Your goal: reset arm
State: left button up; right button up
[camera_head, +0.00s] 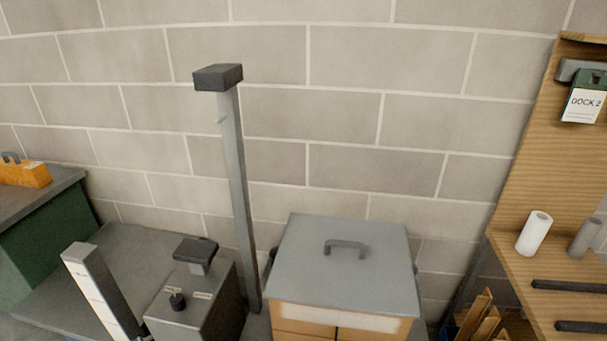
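Neither of my grippers shows in the head view, and no arm can be made out with certainty. A box with a grey lid (307,262) and a dark handle (346,247) stands low in the middle, against the wall. A grey post (240,190) with a dark block on top (218,77) rises to its left. A grey machine-like unit (205,308) with a black knob (177,301) sits at the lower left.
A white upright (95,295) stands at the lower left. A green cabinet (45,235) carries an orange box (25,173). A wooden rack (545,165) at right bears a "DOCK 2" tag (582,105) and a white roll (534,232). A block wall (400,70) closes the back.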

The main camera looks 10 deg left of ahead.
pick_arm(q)
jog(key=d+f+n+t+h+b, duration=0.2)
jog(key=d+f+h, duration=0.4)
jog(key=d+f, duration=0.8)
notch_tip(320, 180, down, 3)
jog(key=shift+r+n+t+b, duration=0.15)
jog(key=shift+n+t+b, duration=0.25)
jog(key=shift+b, duration=0.5)
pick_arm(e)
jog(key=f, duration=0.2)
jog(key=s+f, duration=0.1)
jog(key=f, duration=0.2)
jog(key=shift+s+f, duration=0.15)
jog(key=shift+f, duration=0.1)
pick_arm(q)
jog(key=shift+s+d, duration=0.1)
